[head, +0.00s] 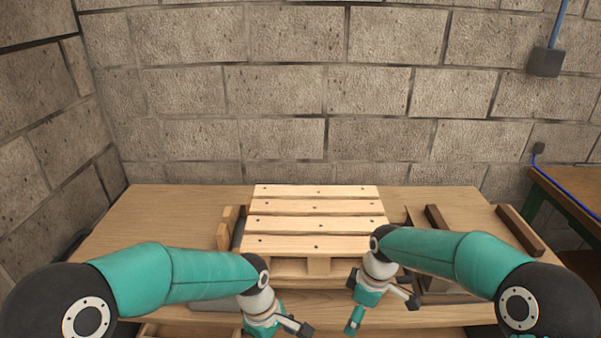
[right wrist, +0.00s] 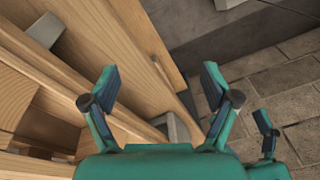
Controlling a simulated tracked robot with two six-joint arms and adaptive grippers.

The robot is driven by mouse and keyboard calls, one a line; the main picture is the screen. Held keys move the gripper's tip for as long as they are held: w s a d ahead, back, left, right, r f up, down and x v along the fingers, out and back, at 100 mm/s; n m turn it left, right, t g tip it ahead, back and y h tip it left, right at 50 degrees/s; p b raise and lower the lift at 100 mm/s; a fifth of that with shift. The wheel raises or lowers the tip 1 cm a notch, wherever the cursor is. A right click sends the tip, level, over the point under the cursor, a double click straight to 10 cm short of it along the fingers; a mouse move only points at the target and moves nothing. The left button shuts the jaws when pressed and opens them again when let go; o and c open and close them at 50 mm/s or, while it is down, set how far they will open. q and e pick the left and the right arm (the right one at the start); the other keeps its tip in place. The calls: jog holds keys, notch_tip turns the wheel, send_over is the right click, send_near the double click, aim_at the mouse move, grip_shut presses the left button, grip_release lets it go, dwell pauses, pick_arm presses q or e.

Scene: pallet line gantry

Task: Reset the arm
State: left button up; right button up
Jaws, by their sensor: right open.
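My right gripper (head: 383,311) hangs in front of the pallet's right front corner in the head view, with its fingers spread and nothing between them. In the right wrist view the same gripper (right wrist: 160,92) has its fingers wide apart, above wooden boards and the floor. My left gripper (head: 280,326) is low in the head view, left of the right one. It is partly cut off by the bottom edge, so its opening does not show clearly. Both arms are bent inward from the lower corners.
A slatted wooden pallet (head: 315,222) lies on a wooden workbench (head: 160,215) between the arms. Dark wooden blocks (head: 520,229) lie on the bench at right. A second table (head: 570,190) stands at far right. A block wall (head: 280,90) closes the back.

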jog(key=s+a+f+m+y, duration=0.1)
jog(key=s+f+m, duration=0.4)
jog(key=f, duration=0.5)
pick_arm(q)
jog(key=s+a+f+m+h, duration=0.1)
jog(key=s+a+f+m, duration=0.2)
jog(key=s+f+m, duration=0.2)
jog(key=s+a+f+m+t, duration=0.1)
jog(key=s+a+f+m, duration=0.3)
jog(key=s+f, duration=0.7)
notch_tip(320, 180, down, 3)
jog(key=shift+m+h, duration=0.4)
pick_arm(e)
jog(key=s+f+m, duration=0.5)
jog(key=s, duration=0.4)
jog(key=s+f+m+y, duration=0.1)
jog(key=s+f+m, duration=0.3)
jog(key=s, duration=0.5)
jog(key=shift+s+d+f+m+t, duration=0.2)
jog(key=shift+f+m+t, duration=0.2)
jog(key=shift+m, duration=0.2)
pick_arm(q)
jog(key=shift+s+a, duration=0.1)
